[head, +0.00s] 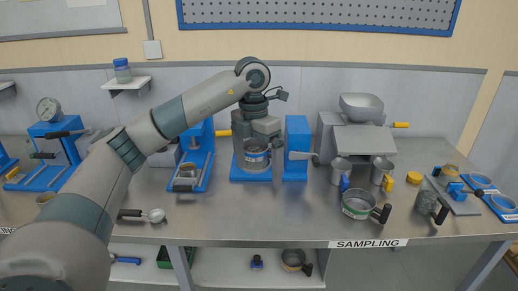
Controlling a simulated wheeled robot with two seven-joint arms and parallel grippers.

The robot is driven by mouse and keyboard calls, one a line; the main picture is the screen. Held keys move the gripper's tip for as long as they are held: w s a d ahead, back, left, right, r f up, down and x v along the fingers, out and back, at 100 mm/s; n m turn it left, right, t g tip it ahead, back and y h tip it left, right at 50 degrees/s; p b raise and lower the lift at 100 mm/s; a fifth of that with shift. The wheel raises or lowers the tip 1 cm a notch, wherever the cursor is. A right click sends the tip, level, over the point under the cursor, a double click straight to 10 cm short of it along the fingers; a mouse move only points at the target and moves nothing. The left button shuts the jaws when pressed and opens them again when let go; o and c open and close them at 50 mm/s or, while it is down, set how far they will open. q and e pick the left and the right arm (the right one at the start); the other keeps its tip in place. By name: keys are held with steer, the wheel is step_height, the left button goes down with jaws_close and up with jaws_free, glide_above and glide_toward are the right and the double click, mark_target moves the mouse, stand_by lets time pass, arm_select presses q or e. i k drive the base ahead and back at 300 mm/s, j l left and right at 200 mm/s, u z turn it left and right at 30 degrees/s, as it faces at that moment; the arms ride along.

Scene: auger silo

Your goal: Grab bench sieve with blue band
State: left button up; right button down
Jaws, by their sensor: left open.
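A round metal vessel with a bluish band (257,158), which looks like the bench sieve, stands upright on a blue base at the back middle of the bench. My left gripper (262,137) points down directly over it and is open. The gripper hides the vessel's top, and I cannot tell whether the fingers touch it. A similar handled sieve with a green band (357,205) stands at the front right. My right gripper is not in view.
A blue upright block (296,148) stands close right of the vessel, and a blue lever device (194,165) stands to its left. Metal cups (341,171) and a hopper machine (362,135) are farther right. Another handled pan (295,260) sits on the lower shelf. The bench's front middle is clear.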

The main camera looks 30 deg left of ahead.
mark_target(255, 151)
steer(key=i+j, duration=0.95)
steer(key=i, duration=0.05)
